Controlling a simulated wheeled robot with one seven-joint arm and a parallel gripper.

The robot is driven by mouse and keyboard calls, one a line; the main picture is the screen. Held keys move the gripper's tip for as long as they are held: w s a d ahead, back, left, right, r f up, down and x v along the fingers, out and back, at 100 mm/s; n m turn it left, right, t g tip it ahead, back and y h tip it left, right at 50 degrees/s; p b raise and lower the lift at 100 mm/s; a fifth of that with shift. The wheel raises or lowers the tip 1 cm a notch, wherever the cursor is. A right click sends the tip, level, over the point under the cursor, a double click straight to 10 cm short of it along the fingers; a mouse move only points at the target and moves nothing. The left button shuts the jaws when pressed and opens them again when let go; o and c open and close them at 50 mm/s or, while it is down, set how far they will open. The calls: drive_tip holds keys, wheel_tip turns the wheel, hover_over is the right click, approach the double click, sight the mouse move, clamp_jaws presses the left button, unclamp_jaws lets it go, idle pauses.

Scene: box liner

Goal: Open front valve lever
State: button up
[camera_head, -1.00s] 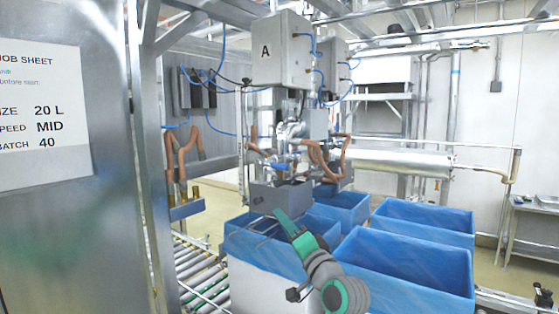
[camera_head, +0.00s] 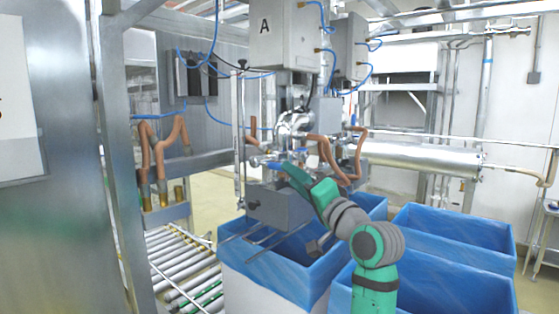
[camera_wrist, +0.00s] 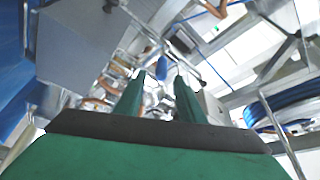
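The front filling head hangs below the box marked A (camera_head: 272,32). A small blue lever (camera_head: 263,162) shows on its shiny valve pipework, above a grey block (camera_head: 280,205). My gripper (camera_head: 286,168) is raised in front of this pipework, just right of the blue lever in the picture. I cannot tell whether it touches anything. In the wrist view my gripper (camera_wrist: 160,78) has two green fingers apart, with nothing seen held between them. Metal pipework lies beyond the tips.
Blue-lined boxes (camera_head: 455,236) stand below and to the right. One lined box (camera_head: 232,258) sits under the grey block. Copper-coloured hoses (camera_head: 325,150) hang close to the right of my gripper. A roller conveyor (camera_head: 180,262) runs at the left, beside a steel post (camera_head: 118,150).

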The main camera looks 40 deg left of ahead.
sight(272, 163)
drive_tip(key=x, duration=0.9)
drive_tip(key=shift+s+a+r, duration=0.1)
drive_tip(key=shift+s+a, duration=0.1)
drive_tip(key=shift+a, duration=0.3)
drive_tip(key=shift+w+a+r, duration=0.1)
drive_tip(key=shift+w+a, duration=0.15)
drive_tip(key=shift+a, duration=0.1)
clamp_jaws()
